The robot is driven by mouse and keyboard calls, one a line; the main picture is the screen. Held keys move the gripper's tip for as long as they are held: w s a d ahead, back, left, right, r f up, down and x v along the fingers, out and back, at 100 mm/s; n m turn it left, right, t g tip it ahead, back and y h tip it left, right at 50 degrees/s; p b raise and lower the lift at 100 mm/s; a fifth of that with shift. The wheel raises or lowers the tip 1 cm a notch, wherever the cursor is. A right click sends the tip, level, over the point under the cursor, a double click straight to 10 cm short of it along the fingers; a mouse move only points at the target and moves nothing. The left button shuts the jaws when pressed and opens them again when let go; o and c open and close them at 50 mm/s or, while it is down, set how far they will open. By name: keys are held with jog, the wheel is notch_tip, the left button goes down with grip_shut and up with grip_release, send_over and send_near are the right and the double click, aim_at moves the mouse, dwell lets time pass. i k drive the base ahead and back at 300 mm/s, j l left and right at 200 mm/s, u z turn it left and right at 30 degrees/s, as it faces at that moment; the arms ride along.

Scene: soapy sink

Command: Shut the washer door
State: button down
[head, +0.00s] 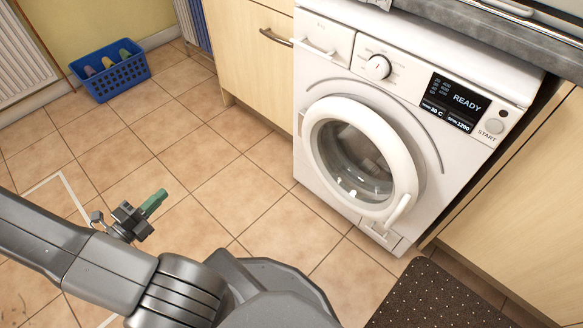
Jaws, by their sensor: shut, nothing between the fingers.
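The white washer (325,65) stands at the upper right, under a grey worktop. Its round door (312,150) has a white ring, dark glass and a white handle (399,210) at its lower right edge. The door lies over the opening, flush or nearly so; I cannot tell whether a small gap is left or whether it is latched. My gripper (158,197), with green fingertips, is shut and empty. It is over the floor at the lower left, well apart from the door.
The washer's display (452,101) reads READY. A blue basket (112,84) with several items stands at the upper left near a radiator (22,50). A dark dotted mat (440,300) lies at the lower right. The tiled floor before the washer is clear.

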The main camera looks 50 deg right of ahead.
aim_at(404, 183)
jog(key=z, duration=0.5)
jog(key=l+z, duration=0.15)
jog(key=z, duration=0.35)
jog(key=l+z, duration=0.1)
jog(key=z, duration=0.4)
jog(key=l+z, duration=0.15)
jog(key=z, duration=0.35)
